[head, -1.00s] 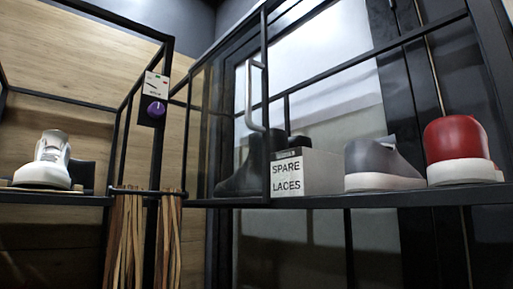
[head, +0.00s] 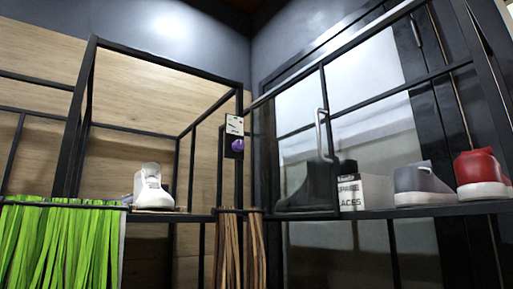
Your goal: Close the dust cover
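A clear, dark-framed panel (head: 291,172) with a long grey vertical handle (head: 323,137) stands at the shelf in the middle right of the head view. It looks like the dust cover. Its framed edge with the handle stands in front of a black boot (head: 306,190). Right of that edge, the shelf front appears uncovered. Neither of my grippers is in view.
The black shelf (head: 365,213) holds a white "spare laces" box (head: 372,192), a grey shoe (head: 424,184), a red shoe (head: 480,173) and a white sneaker (head: 152,189). Green laces (head: 60,245) and brown laces (head: 240,250) hang below. A purple knob (head: 237,145) sits on the post.

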